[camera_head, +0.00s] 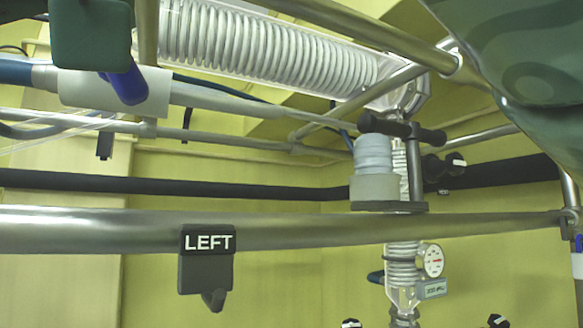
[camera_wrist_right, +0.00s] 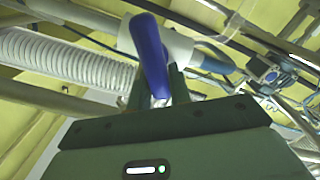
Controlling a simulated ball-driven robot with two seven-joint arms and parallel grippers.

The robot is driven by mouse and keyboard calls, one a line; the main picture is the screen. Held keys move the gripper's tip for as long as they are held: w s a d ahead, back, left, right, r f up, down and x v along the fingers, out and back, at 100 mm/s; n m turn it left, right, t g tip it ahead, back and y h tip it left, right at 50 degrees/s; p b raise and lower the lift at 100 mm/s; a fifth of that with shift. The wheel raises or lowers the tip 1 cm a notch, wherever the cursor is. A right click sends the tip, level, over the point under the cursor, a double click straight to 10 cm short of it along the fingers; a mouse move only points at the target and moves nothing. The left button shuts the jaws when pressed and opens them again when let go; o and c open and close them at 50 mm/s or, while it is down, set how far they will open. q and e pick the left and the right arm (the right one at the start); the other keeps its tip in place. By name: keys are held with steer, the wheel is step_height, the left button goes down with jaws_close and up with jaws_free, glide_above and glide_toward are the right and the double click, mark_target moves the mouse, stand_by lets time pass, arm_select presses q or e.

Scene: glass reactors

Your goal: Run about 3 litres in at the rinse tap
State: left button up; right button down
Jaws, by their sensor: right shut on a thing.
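The tap's blue lever (camera_wrist_right: 150,55) stands between the two dark fingers of my right gripper (camera_wrist_right: 158,92) in the right wrist view. The gripper is shut on it. The lever also shows at the upper left of the head view (camera_head: 127,84), against a white cylindrical tap body (camera_head: 112,92) with a blue pipe (camera_head: 20,72) to its left. A dark green block (camera_head: 90,36) beside the lever looks like part of my right gripper. My left gripper is in neither view. I cannot see water running or a level reading.
A metal rail (camera_head: 110,230) crosses the head view with a LEFT sign (camera_head: 208,242) and hook on it. A glass coil condenser (camera_head: 270,50) lies above. A round gauge (camera_head: 430,260) is on the column at right. Pipes and rails crowd the space around the tap.

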steer(key=shift+a+f+n, duration=0.15)
steer(key=shift+n, duration=0.45)
steer(key=c, duration=1.3)
jaws_free()
steer(key=shift+b+v, duration=3.35)
steer(key=shift+v, duration=4.85)
steer(key=shift+a, duration=0.1)
